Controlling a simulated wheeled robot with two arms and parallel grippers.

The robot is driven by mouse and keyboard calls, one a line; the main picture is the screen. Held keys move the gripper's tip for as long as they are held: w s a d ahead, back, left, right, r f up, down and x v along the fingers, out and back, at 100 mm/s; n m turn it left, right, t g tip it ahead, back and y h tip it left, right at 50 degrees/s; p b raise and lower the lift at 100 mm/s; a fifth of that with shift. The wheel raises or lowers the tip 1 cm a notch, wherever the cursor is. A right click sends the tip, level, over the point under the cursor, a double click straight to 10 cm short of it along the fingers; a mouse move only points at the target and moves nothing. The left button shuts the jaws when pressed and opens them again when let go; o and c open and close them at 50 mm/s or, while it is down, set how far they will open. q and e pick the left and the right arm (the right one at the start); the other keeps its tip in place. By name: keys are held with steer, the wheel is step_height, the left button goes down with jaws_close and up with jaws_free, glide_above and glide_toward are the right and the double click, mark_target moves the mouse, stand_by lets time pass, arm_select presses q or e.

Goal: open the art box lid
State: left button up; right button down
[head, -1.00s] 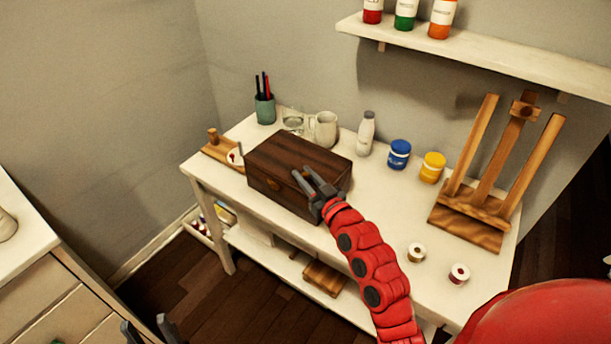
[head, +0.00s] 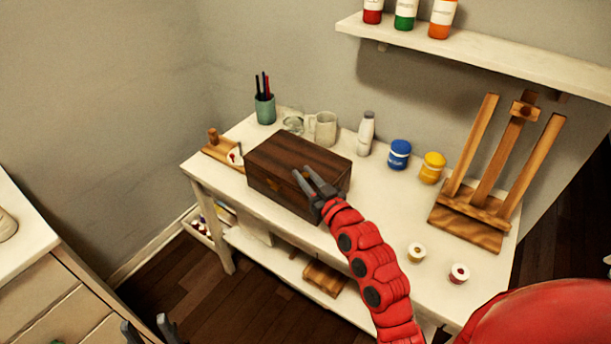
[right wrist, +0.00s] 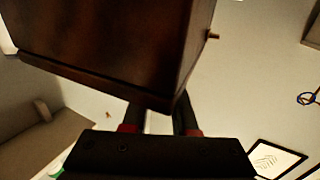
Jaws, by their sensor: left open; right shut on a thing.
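The dark brown wooden art box (head: 285,180) sits on the white table with its lid (head: 298,155) down. A small clasp shows on its front face. My right gripper (head: 307,176) is at the right part of the box's front upper edge, its two fingers a little apart and shut on the box there. Which part lies between the fingers is hard to tell. In the right wrist view, the box (right wrist: 110,40) looms over the fingers (right wrist: 160,118) and hides their tips. My left gripper (head: 148,330) is open and empty at the bottom edge of the head view, away from the table.
The white table (head: 375,225) also holds a mug (head: 323,129), a white bottle (head: 366,134), a blue jar (head: 399,155), a yellow jar (head: 432,168) and a wooden easel (head: 480,195). A pen cup (head: 265,109) stands behind the box. Bare tabletop lies right of the box.

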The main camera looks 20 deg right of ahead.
steer(key=shift+r, duration=0.15)
steer(key=shift+w+d+r+m+p, duration=0.1)
steer(key=shift+d+r+m+p, duration=0.1)
steer(key=shift+r+m+p, duration=0.55)
steer(key=w+d+r+m+g+y+p, duration=0.1)
steer(key=w+d+r+m+g+p, duration=0.2)
steer(key=d+m, duration=0.3)
steer(key=w+d+r+m+g+y+p, duration=0.2)
steer(key=w+d+r+m+g+p, duration=0.1)
steer(key=w+d+r+m+p, duration=0.2)
steer(key=shift+w+d+r+m+y+p, duration=0.35)
steer(key=shift+w+d+r+p, duration=0.35)
steer(key=shift+d, duration=0.35)
steer(key=shift+f, duration=0.1)
steer(key=shift+s, duration=0.1)
steer(key=c, duration=0.7)
jaws_free()
